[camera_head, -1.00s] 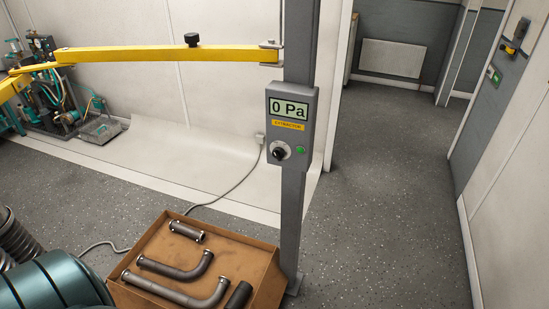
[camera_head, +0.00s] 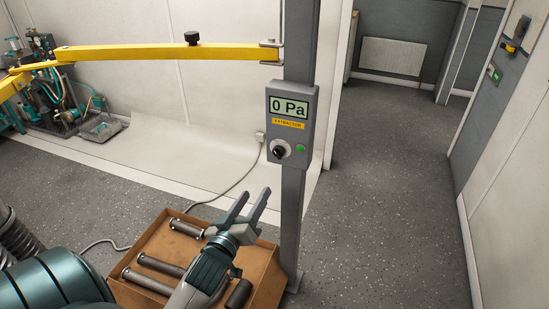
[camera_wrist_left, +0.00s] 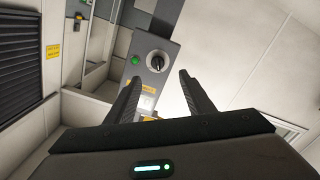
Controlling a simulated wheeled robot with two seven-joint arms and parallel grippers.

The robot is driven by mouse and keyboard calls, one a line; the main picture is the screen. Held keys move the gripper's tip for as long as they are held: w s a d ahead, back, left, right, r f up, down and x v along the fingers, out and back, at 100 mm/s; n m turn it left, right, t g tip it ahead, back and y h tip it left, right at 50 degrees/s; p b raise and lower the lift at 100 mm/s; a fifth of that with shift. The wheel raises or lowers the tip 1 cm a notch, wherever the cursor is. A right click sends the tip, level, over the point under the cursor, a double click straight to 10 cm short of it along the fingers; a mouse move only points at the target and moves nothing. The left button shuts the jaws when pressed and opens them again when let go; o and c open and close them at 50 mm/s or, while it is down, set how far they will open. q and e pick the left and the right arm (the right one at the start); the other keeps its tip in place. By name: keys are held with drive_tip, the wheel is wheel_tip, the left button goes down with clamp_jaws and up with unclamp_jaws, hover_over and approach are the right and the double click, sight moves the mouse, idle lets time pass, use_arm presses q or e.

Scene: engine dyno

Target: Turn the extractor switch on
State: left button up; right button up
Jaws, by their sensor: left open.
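The extractor switch is a black rotary knob (camera_head: 279,150) on a grey control box (camera_head: 304,150) fixed to a grey post. The box has a display (camera_head: 289,108) reading 0 Pa, a yellow EXTRACTOR label (camera_head: 288,124) and a green button or light (camera_head: 301,148). My left gripper (camera_head: 253,203) is open and empty, below and a little left of the box, apart from it. In the left wrist view the knob (camera_wrist_left: 157,61) shows beyond and between the open fingers (camera_wrist_left: 157,88). My right gripper is not in view.
A brown tray (camera_head: 262,262) with several metal pipes lies below my left gripper. The grey post (camera_head: 292,215) stands beside it. A yellow boom (camera_head: 160,54) reaches left from the post, above the box. Open floor (camera_head: 390,200) lies to the right.

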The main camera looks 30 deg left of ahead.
use_arm(q)
drive_tip(key=shift+s+r, duration=0.2)
drive_tip(key=shift+r, duration=0.7)
drive_tip(key=shift+w, duration=0.15)
drive_tip(key=p, duration=0.5)
approach(276, 154)
drive_tip(key=x, duration=0.7)
drive_tip(key=shift+w+r, duration=0.1)
drive_tip(key=shift+w, duration=0.1)
drive_tip(key=shift+w+a, duration=0.2)
drive_tip(key=shift+w, duration=0.45)
drive_tip(key=c, duration=1)
